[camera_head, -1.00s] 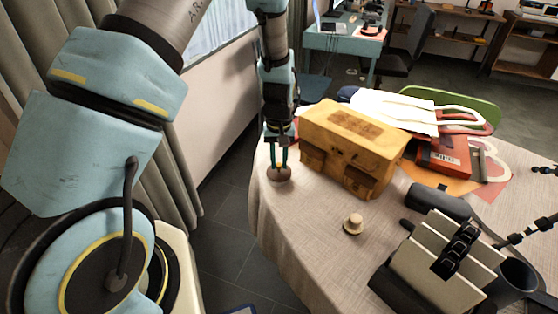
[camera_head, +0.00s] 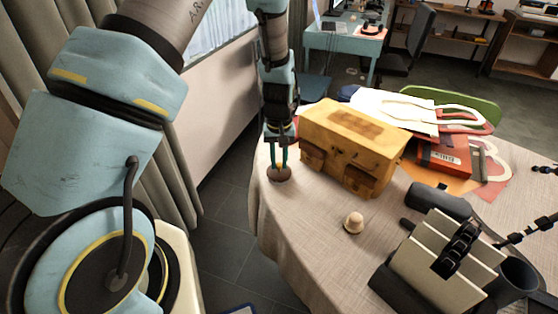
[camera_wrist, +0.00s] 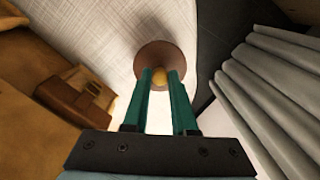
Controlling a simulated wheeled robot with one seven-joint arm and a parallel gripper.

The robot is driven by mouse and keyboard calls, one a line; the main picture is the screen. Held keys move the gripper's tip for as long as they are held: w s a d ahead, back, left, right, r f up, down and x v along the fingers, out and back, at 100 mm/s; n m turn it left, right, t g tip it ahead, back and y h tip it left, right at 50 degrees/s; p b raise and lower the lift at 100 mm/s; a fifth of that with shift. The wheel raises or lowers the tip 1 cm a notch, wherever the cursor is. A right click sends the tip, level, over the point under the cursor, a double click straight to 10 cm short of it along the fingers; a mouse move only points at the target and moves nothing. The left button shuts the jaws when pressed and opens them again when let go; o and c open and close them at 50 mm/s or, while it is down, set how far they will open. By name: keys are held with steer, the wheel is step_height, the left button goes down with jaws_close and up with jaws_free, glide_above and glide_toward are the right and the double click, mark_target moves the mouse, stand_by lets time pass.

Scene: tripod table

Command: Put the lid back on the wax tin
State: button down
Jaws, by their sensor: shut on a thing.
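My gripper (camera_head: 279,165) points down at the left edge of the table, left of the wooden chest. Its green fingers are shut on the yellow knob (camera_wrist: 159,77) of a brown round lid (camera_head: 280,175). In the wrist view the lid (camera_wrist: 150,58) is a brown disc below the fingertips. I cannot tell whether it touches the table or sits on something. No wax tin can be clearly made out; anything under the lid is hidden. A small beige rounded piece (camera_head: 354,223) stands on the cloth to the right, in front of the chest; I cannot tell what it is.
The yellow-brown wooden chest (camera_head: 352,133) stands close to the right of my gripper. A rack with cream panels (camera_head: 440,262), a dark cup (camera_head: 513,280) and a red box (camera_head: 443,158) stand further right.

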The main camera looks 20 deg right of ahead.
stand_by(0.4)
steer(key=shift+c, duration=0.8)
jaws_free()
steer(key=shift+r+p, duration=2.5)
steer(key=shift+r, duration=1.05)
jaws_close()
